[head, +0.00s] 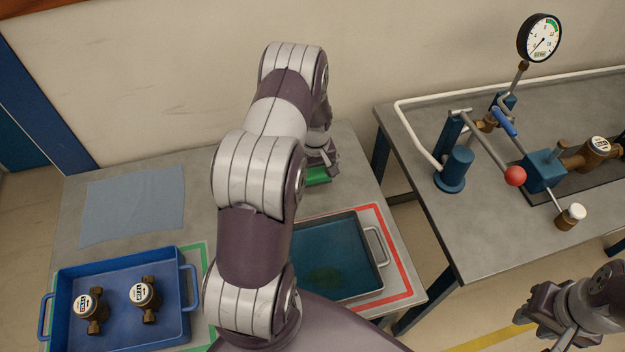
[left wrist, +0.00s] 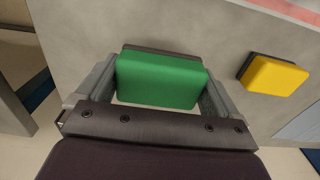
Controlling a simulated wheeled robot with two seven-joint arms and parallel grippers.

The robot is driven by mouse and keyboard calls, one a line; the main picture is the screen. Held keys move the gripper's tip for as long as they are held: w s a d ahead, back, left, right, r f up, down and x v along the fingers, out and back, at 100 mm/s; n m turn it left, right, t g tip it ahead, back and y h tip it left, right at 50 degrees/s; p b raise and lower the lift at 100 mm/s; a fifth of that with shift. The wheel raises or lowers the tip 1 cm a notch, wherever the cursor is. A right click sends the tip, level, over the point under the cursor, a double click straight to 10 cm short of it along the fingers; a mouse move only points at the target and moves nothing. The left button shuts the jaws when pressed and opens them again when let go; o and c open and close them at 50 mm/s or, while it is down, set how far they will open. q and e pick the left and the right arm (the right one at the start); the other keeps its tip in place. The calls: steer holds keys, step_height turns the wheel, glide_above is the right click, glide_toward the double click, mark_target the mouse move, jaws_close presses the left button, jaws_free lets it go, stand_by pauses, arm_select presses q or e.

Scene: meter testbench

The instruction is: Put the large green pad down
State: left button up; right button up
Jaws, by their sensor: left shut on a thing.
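The green pad (head: 317,176) shows in the head view as a small patch below my left gripper (head: 322,160), at the back right of the left table; my left arm hides part of it. In the left wrist view the green pad (left wrist: 160,80), a block with a dark layer along its far edge, sits between the two fingers. My left gripper is shut on it, over the grey tabletop. I cannot tell whether the pad touches the table. My right gripper (head: 556,318) is at the lower right, away from the pad; its finger gap is unclear.
A yellow pad (left wrist: 276,75) lies near the green one. A blue tray (head: 173,336) with two brass meters, a teal tray (head: 335,262) in a red outline and a blue cloth (head: 134,205) occupy the left table. The right bench (head: 480,262) carries a gauge rig.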

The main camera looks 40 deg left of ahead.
mark_target(313, 193)
arm_select(q)
steer(key=f, duration=0.2)
steer(key=s+f+p, duration=0.1)
steer(key=f, duration=0.1)
steer(key=shift+f, duration=0.65)
steer(key=o, duration=0.7)
steer(key=shift+s+b, duration=0.1)
steer(key=shift+b, duration=0.25)
steer(key=shift+o, duration=0.2)
steer(key=shift+d, duration=0.1)
